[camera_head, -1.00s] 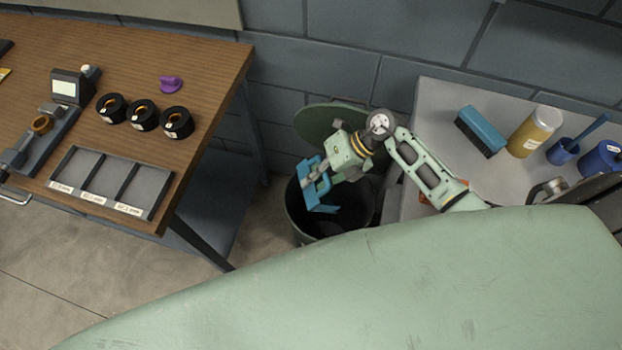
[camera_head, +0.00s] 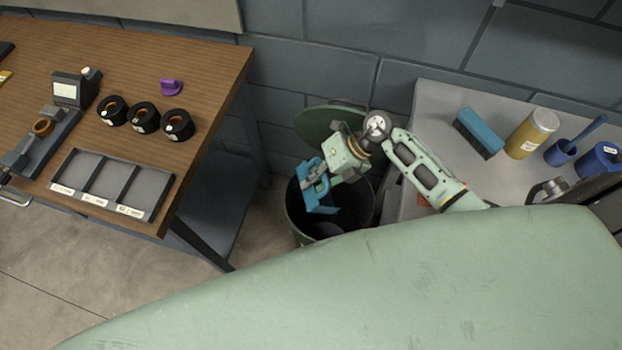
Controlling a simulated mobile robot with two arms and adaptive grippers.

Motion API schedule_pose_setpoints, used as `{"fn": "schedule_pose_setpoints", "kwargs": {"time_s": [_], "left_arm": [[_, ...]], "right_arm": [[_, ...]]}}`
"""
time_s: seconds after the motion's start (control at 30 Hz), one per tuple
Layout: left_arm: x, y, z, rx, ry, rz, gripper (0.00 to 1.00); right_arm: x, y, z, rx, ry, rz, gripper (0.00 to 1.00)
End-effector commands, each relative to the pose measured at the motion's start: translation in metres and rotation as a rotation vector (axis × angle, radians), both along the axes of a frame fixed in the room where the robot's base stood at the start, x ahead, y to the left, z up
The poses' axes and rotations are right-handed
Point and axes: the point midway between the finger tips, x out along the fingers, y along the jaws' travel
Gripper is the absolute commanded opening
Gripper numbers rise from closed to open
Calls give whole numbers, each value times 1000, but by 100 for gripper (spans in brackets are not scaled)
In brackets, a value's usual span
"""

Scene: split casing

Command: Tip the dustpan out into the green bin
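The blue dustpan (camera_head: 319,199) is held by my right gripper (camera_head: 319,176) over the open mouth of the green bin (camera_head: 296,226). The gripper is shut on the dustpan's handle part, and the pan hangs tilted steeply downward. The bin stands on the floor between the wooden table and the grey counter. Its round green lid (camera_head: 329,121) stands open behind it. The inside of the bin is dark, and I cannot tell what lies in it. My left gripper is not in view.
The wooden table (camera_head: 190,62) at the left carries black rings (camera_head: 143,116), a three-part tray (camera_head: 152,190) and a purple piece (camera_head: 171,87).

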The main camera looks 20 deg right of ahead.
Motion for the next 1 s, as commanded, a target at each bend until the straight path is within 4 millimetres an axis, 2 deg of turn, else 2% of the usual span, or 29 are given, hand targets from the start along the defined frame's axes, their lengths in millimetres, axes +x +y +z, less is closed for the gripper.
{"fn": "schedule_pose_setpoints", "kwargs": {"time_s": [0.03, 0.1, 1.0], "left_arm": [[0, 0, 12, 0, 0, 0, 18], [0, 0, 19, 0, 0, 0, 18], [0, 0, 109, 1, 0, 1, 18]], "right_arm": [[1, 0, 9, -19, -1, 1, 0], [1, 0, 12, -46, 1, 0, 0], [1, 1, 42, -431, 47, 3, 0]]}}
